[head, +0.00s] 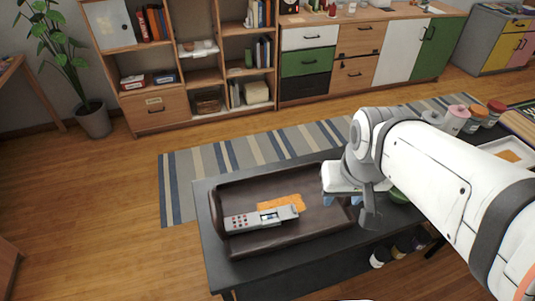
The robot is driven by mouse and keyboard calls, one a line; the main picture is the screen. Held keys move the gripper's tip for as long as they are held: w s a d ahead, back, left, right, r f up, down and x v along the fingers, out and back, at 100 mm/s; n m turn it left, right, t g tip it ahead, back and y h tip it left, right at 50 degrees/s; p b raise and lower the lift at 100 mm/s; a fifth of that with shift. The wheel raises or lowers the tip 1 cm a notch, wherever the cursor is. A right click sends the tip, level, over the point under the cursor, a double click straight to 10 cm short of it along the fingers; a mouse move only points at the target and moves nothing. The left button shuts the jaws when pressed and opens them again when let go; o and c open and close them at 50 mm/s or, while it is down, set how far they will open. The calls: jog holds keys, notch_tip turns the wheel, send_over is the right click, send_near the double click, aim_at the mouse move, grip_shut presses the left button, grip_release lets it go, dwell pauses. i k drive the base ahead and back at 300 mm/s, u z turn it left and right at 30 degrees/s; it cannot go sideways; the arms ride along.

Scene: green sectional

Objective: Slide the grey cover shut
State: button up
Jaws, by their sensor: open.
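A long grey device (240,221) with small buttons on its left part lies in a brown tray (262,245). A dark and bluish opening shows near its middle. The grey cover (287,213) appears to be the plain piece at its right end, apart from the left part by that opening; the detail is small. My gripper (369,218) hangs at the tray's right end, right of the device and clear of it. It is open, with nothing visible in it. Its fingers are seen nearly side-on, and my arm hides part of the tray's right end.
An orange cloth-like piece (285,201) lies in the tray behind the device. The tray stands on a dark table (222,270). A green item (398,196) sits right of my gripper. Lidded jars (456,119) stand farther right. The tray's left part is open above.

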aim_at(285, 212)
jog(key=u, duration=0.1)
jog(key=k, duration=0.4)
jog(key=z, duration=0.75)
jog(key=k, duration=1.3)
jog(key=u, duration=0.6)
jog(key=i, duration=1.05)
jog(key=u, duration=0.1)
